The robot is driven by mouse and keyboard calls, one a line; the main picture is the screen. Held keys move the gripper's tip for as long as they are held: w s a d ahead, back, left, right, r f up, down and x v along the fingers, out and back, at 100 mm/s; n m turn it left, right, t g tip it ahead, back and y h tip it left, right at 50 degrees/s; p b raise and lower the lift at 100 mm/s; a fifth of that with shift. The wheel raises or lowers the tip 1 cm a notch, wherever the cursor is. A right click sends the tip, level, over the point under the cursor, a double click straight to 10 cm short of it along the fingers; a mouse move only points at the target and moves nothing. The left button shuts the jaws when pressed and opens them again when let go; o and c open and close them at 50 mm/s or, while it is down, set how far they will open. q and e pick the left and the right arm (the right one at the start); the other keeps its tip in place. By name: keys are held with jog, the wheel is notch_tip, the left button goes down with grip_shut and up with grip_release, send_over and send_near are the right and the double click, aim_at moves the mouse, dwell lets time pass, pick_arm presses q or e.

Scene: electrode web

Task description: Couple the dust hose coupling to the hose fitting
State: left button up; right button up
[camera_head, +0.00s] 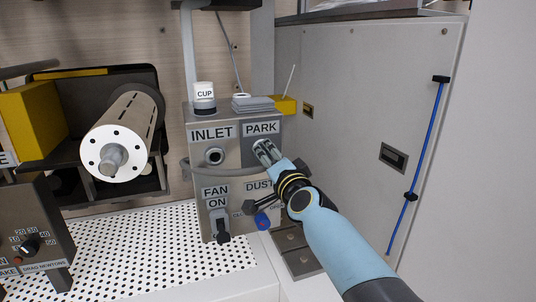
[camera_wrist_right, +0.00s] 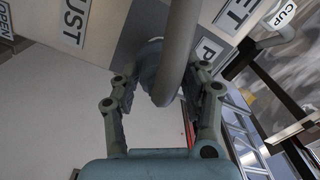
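The blue-grey hose coupling (camera_wrist_right: 149,62) with its thick grey hose (camera_wrist_right: 178,40) sits at the panel between the fingers of my right gripper (camera_wrist_right: 165,82). In the head view that gripper (camera_head: 262,150) reaches the PARK position and covers the coupling there. The fingers stand apart on either side of the coupling; whether they press on it is unclear. The hose fitting (camera_head: 214,156) is a round port with a dark centre under the INLET label, left of PARK, with nothing on it. The grey hose (camera_head: 225,171) loops below it. My left gripper is not in view.
A FAN switch (camera_head: 220,226) and a blue knob (camera_head: 263,220) sit low on the box. A white cup (camera_head: 204,97) stands on top. A large roller (camera_head: 120,140) is at left, a grey cabinet wall (camera_head: 350,110) at right. The perforated table (camera_head: 140,255) is clear.

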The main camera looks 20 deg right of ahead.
aim_at(271, 159)
grip_shut()
jog(key=shift+s, duration=0.7)
dwell(0.3)
jog(key=shift+s+d, duration=0.1)
jog(key=shift+s, duration=1.25)
